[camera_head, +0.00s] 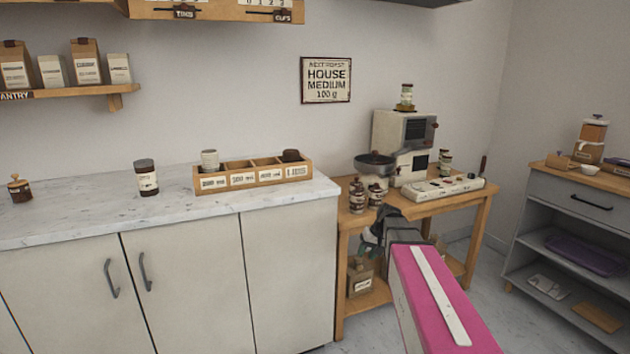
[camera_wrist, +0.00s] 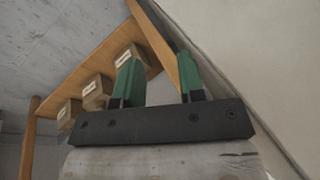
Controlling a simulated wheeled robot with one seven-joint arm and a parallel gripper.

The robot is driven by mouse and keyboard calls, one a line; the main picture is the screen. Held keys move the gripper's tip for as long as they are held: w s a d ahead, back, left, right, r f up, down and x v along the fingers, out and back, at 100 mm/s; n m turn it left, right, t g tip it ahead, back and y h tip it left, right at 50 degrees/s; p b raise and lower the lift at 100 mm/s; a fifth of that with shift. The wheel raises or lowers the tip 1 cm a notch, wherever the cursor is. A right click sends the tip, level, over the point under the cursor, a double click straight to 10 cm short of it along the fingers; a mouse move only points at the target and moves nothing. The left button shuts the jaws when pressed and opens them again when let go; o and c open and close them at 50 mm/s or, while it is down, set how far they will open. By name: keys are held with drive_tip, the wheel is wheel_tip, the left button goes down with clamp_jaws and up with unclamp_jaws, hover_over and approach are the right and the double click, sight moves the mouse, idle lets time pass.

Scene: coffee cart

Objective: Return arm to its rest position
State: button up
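My gripper (camera_wrist: 161,80) shows in the wrist view with its two green fingers apart and nothing between them. In the head view my gripper (camera_head: 370,238) is low in front of the wooden table, by the right end of the white cabinet, at the end of my pink arm. The wrist view looks past the fingers at several labelled brown boxes (camera_wrist: 97,92) on a wooden shelf (camera_wrist: 110,50). The gripper touches nothing that I can make out.
The wooden table (camera_head: 475,207) bears a coffee machine (camera_head: 390,135), brown jars and a white tray (camera_head: 440,188). The white cabinet (camera_head: 290,270) with a marble top (camera_head: 100,217) stands to the left. A grey cart (camera_head: 535,215) stands at right. Floor between table and cart is open.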

drive_tip(key=s+f+h, duration=0.1)
drive_tip(key=s+f, duration=0.2)
drive_tip(key=s, duration=0.3)
drive_tip(key=s+f+h, duration=0.1)
drive_tip(key=s+f, duration=0.2)
drive_tip(key=s, duration=0.3)
drive_tip(key=s+f+g+h, duration=0.1)
drive_tip(key=s+f+h, duration=0.1)
drive_tip(key=s, duration=0.4)
drive_tip(key=shift+s+a+f, duration=0.15)
drive_tip(key=shift+s+f, duration=0.1)
drive_tip(key=shift+f, duration=0.55)
